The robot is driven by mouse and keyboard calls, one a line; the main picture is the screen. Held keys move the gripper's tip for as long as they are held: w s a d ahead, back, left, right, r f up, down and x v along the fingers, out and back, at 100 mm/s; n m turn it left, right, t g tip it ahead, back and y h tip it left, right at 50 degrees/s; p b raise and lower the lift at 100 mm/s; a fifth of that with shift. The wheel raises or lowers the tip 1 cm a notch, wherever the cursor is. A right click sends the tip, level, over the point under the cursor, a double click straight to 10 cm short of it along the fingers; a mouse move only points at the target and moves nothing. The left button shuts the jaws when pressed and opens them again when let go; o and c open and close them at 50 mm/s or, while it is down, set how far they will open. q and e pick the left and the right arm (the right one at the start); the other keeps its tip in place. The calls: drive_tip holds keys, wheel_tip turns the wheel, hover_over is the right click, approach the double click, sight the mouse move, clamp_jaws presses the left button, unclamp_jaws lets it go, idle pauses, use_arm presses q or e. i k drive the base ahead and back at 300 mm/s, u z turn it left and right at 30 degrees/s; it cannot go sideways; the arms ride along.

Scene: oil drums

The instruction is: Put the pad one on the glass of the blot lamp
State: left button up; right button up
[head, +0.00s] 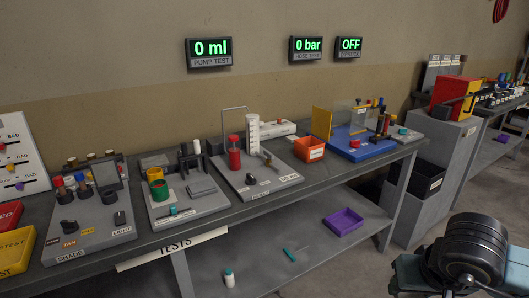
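I cannot pick out with certainty the blot lamp, its glass or pad one at this size. The bench (236,205) holds several test stations. At its left, the station labelled SHADE (95,228) has a dark upright panel, several capped vials and a LIGHT label. Next to it a grey station (190,213) carries a green cup (160,190), a yellow ring, a dark rack and a flat grey plate (202,188). Neither gripper shows. Only a dark, rounded part of my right arm and a teal link show at the lower right.
An orange bin (309,149) and a blue tray station (358,149) stand further right on the bench. A red cylinder (234,155) stands mid-bench. A purple tray (343,222) and a small white bottle (229,277) are on the lower shelf. Wall displays read 0 ml, 0 bar, OFF.

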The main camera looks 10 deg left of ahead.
sight(154, 161)
drive_tip(key=u, duration=1.35)
drive_tip(key=i, duration=1)
